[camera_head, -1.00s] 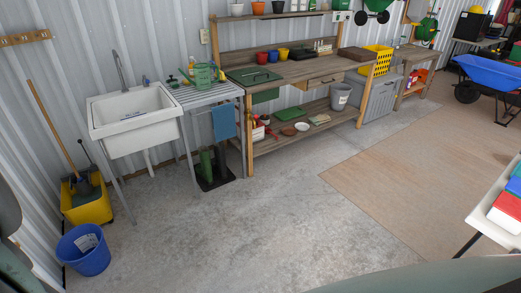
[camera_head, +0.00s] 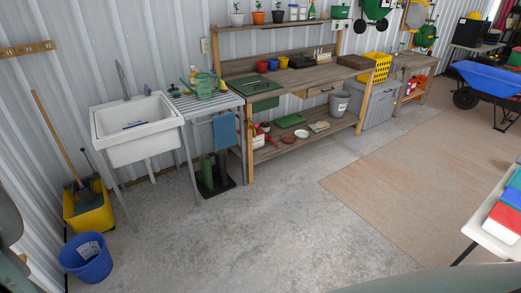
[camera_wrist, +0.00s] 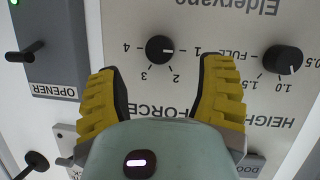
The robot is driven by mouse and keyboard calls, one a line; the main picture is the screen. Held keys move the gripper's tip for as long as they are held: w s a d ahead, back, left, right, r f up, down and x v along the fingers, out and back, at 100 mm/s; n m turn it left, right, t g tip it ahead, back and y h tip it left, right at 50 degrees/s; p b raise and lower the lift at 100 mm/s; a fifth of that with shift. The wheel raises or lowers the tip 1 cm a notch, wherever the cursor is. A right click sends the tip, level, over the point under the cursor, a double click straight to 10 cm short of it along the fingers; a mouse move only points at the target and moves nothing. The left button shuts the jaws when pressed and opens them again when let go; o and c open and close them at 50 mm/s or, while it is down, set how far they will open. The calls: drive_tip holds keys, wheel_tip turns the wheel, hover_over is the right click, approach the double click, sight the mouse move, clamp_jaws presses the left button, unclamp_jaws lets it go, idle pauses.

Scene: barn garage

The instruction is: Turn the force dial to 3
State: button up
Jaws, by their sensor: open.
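The force dial (camera_wrist: 160,49) is a round black knob on a pale grey panel in the wrist view. The panel shows upside down, with the word FORCE below the knob. The numbers 4, 3, 2 and 1 run around the knob from left to right. The knob's white mark points right, at the 1. My gripper (camera_wrist: 160,70) is open, with its yellow fingers on the left and right, just below the dial in the picture. Its fingertips appear apart from the knob. The head view shows neither the dial nor my gripper.
The black height dial (camera_wrist: 283,59) is right of my right finger. The opener unit (camera_wrist: 45,68), with a black lever and green light, is at left. Another black knob (camera_wrist: 36,162) is lower left.

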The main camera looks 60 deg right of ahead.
drive_tip(key=shift+p+x, duration=0.75)
drive_tip(key=shift+x, duration=2.3)
drive_tip(key=shift+w, duration=0.2)
drive_tip(key=shift+s+f, duration=0.1)
drive_tip(key=c, duration=1.2)
drive_tip(key=shift+o, duration=0.2)
